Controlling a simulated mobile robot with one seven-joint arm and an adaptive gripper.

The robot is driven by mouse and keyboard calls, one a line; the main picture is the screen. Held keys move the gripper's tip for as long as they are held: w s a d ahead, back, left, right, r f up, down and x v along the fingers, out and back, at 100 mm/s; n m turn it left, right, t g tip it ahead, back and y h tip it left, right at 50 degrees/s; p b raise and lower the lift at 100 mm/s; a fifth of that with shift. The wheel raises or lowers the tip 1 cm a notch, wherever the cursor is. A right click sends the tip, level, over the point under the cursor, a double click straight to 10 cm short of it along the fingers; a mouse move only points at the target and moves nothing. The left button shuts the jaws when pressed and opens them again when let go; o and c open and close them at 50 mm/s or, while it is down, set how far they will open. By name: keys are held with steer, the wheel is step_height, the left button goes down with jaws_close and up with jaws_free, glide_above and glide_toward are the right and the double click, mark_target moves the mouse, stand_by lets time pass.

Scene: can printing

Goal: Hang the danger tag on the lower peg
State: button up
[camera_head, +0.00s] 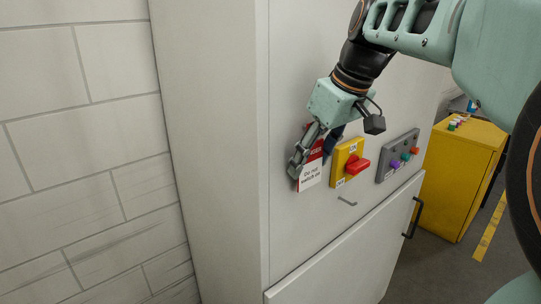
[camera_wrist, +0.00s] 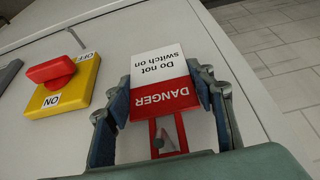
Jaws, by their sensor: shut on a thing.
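The danger tag (camera_head: 311,172) is a white and red card reading "DANGER" and "Do not switch on". My gripper (camera_head: 310,162) is shut on it by its side edges, close to the cabinet front and left of the switch. In the wrist view the tag (camera_wrist: 160,75) lies between the two fingers, with a red open loop at its end. A grey peg (camera_wrist: 158,143) shows within that loop; whether it touches the loop I cannot tell. The lower peg (camera_head: 347,202) sticks out bare below the switch and also shows in the wrist view (camera_wrist: 76,38).
A yellow switch plate with a red knob (camera_head: 357,166) is just right of my gripper. A grey button panel (camera_head: 398,156) is farther right. The cabinet door has a dark handle (camera_head: 413,217). A yellow cabinet (camera_head: 458,178) stands beyond.

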steer(key=shift+d, duration=0.1)
steer(key=shift+f, duration=0.25)
steer(key=o, duration=0.9)
